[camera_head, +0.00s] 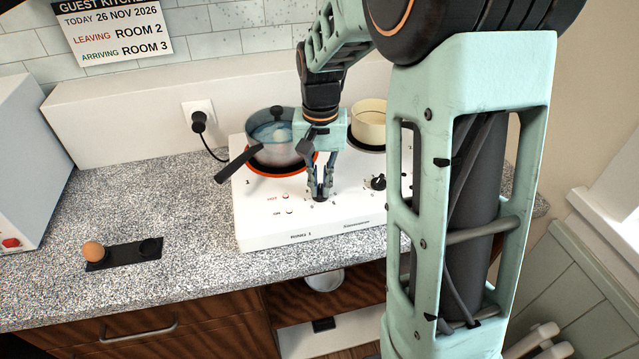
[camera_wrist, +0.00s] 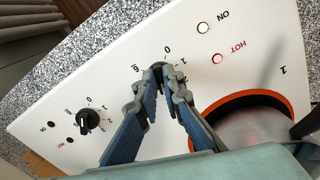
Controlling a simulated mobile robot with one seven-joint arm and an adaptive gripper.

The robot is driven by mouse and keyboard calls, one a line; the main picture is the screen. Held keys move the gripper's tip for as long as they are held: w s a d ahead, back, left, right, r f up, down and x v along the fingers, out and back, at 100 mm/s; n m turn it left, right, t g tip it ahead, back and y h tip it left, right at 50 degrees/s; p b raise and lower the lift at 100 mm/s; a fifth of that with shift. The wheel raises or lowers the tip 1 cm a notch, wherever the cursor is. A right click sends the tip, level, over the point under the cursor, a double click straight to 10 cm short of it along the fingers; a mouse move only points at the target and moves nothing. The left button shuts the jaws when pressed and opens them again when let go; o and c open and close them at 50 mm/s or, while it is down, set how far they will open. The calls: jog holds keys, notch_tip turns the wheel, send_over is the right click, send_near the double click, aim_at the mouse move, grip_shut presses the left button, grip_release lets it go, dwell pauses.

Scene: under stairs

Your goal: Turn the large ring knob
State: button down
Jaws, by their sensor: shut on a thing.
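A white two-ring hob (camera_head: 262,228) stands on the counter. A pot with a glassy lid (camera_head: 270,135) and a black handle sits on its left ring, marked 1, whose rim (camera_wrist: 245,97) is orange-red. My gripper (camera_head: 321,196) points down at the front panel. In the wrist view its fingertips (camera_wrist: 160,72) are shut on the dark large ring knob (camera_wrist: 158,66), mostly hidden between them. Numbers 0 and 1 show around it. The ON lamp (camera_wrist: 203,27) looks pale and the HOT lamp (camera_wrist: 217,58) reddish. A second black knob (camera_wrist: 87,121) sits apart.
A cream pot (camera_head: 368,126) stands on the right ring. A black holder (camera_head: 124,255) with one brown egg (camera_head: 93,251) lies on the counter at left. A black plug (camera_head: 198,121) is in the wall socket. The counter between holder and hob is clear.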

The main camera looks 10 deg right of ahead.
jog(key=n, duration=0.4)
jog(key=shift+d+n, duration=0.1)
jog(key=shift+n, duration=0.2)
jog(key=n, duration=0.3)
jog(key=shift+d+n, duration=0.1)
jog(key=shift+n, duration=0.3)
jog(key=n+p, duration=0.1)
jog(key=n, duration=0.2)
jog(key=shift+w+r+n, duration=0.1)
jog(key=shift+n, duration=0.2)
jog(key=n, duration=0.3)
jog(key=shift+d+n+p, duration=0.1)
jog(key=shift+n+p, duration=0.2)
jog(key=shift+p, duration=0.05)
jog(key=n+p, duration=0.1)
jog(key=n, duration=0.2)
jog(key=shift+w+n, duration=0.15)
jog(key=shift+n, duration=0.15)
jog(key=n+p, duration=0.1)
jog(key=n, duration=0.2)
jog(key=shift+w+r+n+p, duration=0.1)
jog(key=shift+n+p, duration=0.2)
jog(key=shift+p, duration=0.05)
jog(key=n+p, duration=0.2)
jog(key=n, duration=0.2)
jog(key=shift+p, duration=0.35)
jog(key=shift+w+n+p, duration=0.15)
jog(key=shift+n+p, duration=0.8)
jog(key=shift+n, duration=0.75)
